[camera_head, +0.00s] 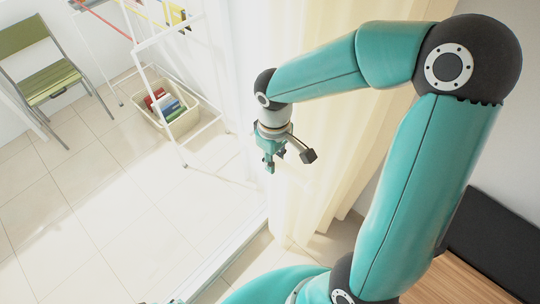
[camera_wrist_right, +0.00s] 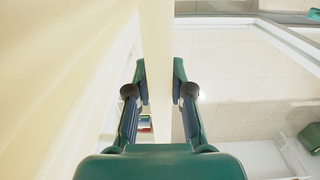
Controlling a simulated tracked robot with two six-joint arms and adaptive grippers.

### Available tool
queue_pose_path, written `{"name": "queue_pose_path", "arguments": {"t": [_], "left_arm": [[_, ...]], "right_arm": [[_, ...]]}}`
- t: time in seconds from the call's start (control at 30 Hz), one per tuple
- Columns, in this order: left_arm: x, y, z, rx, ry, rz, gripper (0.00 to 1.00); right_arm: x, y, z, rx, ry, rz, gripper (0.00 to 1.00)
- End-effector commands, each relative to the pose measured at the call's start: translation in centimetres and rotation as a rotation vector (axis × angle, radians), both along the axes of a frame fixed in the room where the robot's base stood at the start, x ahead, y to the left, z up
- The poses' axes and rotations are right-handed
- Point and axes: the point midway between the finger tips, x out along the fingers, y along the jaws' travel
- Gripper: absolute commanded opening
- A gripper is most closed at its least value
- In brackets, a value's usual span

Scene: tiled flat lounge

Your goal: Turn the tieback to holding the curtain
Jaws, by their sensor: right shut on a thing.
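The pale yellow curtain (camera_head: 335,115) hangs in folds at the middle of the head view. It also fills the left side of the right wrist view (camera_wrist_right: 60,60). My right gripper (camera_head: 287,161) is at the curtain's left edge, pointing down. In the right wrist view, its two fingers (camera_wrist_right: 158,92) stand on either side of a smooth cream strip (camera_wrist_right: 156,50), which looks like the tieback, and are shut on it. The strip's lower end is hidden behind the gripper body. In the head view, the tieback cannot be told apart from the pale curtain.
A white drying rack (camera_head: 160,90) stands at the upper left, with a cream basket (camera_head: 180,128) of coloured things below it. A green chair (camera_head: 45,75) is farther left. A floor track (camera_head: 215,262) runs beside the curtain. A dark-topped wooden bench (camera_head: 455,280) is at lower right. The tiled floor is clear at left.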

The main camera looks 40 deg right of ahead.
Motion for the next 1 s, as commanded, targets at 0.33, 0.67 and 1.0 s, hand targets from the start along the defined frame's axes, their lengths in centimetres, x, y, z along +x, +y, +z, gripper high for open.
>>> {"name": "queue_pose_path", "arguments": {"t": [0.33, 0.67, 1.0], "left_arm": [[0.0, 0.0, 0.1, 0.000, 0.000, 0.000, 0.44], [0.0, 0.0, 0.1, 0.000, 0.000, 0.000, 0.44], [0.0, 0.0, 0.1, 0.000, 0.000, 0.000, 0.44]], "right_arm": [[0.5, -0.3, 0.6, -0.004, -0.022, -0.003, 0.00], [0.2, -0.3, 0.4, -0.002, -0.012, -0.005, 0.48], [0.2, -0.2, 1.5, -0.002, -0.010, -0.006, 0.48]]}}
